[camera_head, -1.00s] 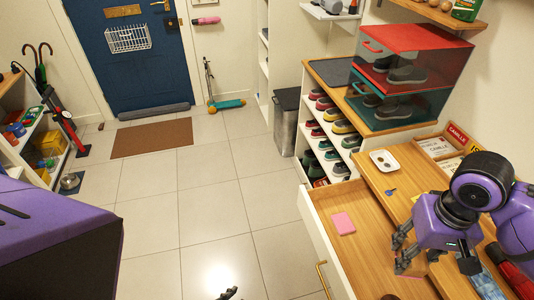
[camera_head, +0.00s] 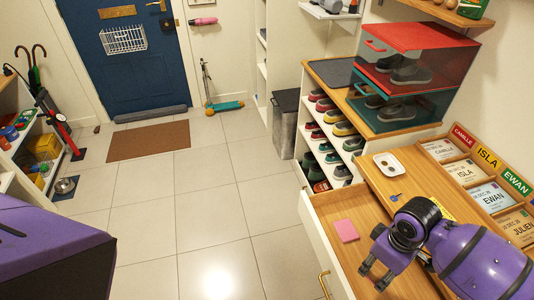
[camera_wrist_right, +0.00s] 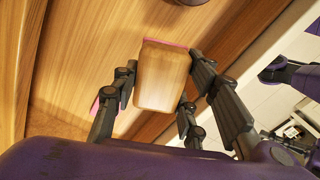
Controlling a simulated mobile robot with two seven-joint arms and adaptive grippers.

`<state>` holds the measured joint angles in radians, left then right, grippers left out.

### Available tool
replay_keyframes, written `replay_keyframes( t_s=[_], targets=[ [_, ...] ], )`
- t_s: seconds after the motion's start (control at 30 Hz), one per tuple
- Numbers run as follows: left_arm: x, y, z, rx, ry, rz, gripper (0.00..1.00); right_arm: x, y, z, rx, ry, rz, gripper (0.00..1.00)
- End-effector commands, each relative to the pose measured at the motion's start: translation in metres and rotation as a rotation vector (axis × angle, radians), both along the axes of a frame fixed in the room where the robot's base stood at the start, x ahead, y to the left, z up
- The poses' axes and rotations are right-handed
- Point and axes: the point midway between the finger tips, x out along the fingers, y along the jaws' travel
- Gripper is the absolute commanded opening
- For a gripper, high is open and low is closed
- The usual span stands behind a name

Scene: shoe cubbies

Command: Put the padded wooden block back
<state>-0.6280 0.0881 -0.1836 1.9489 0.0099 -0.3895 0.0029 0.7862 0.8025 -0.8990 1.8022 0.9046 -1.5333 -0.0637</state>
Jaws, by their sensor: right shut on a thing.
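The padded wooden block (camera_wrist_right: 161,78) is a pale wooden block with a pink pad along its far edge in the right wrist view. My right gripper (camera_wrist_right: 155,105) is shut on it, with dark fingers on both sides. In the head view my right gripper (camera_head: 376,276) is over the open drawer (camera_head: 388,252), and I cannot make out the block there. A flat pink pad (camera_head: 346,230) lies in the drawer, left of the gripper. A dark and purple part, probably my left gripper (camera_wrist_right: 288,74), shows at the right edge of the wrist view; its jaws are unclear.
The wooden top (camera_head: 376,183) bears a white dish (camera_head: 389,164), a blue key-like item (camera_head: 396,197) and several name plates (camera_head: 487,157). Clear shoe boxes (camera_head: 411,85) stand behind on the shoe cubby. The tiled floor (camera_head: 210,220) left of the drawer is clear.

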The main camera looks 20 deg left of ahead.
Motion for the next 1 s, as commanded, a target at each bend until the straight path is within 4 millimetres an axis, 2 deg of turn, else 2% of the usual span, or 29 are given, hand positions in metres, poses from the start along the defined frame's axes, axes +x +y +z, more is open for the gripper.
replay_keyframes(
  t_s=[0.03,0.1,0.3,0.5,0.7,1.0],
  targets=[
    [-0.002,0.001,-0.004,0.002,0.006,-0.002,0.15,0.008,0.002,-0.014,0.0,0.007,-0.001,0.16],
    [-0.004,0.002,-0.007,0.005,0.01,-0.002,0.15,0.019,0.004,-0.028,0.001,0.006,-0.001,0.16],
    [-0.007,0.006,-0.011,0.012,0.014,-0.002,0.15,0.041,0.005,-0.051,0.001,0.003,-0.001,0.16],
    [-0.004,0.006,-0.009,0.012,0.005,0.001,0.15,0.05,0.006,-0.061,0.001,0.002,0.0,0.16],
    [-0.003,0.005,-0.012,0.008,0.004,0.011,0.15,0.049,0.006,-0.089,0.0,0.002,-0.002,0.16],
    [-0.003,0.005,-0.012,0.008,0.003,0.014,0.15,0.05,0.006,-0.09,0.0,-0.001,-0.001,0.16]
  ],
)
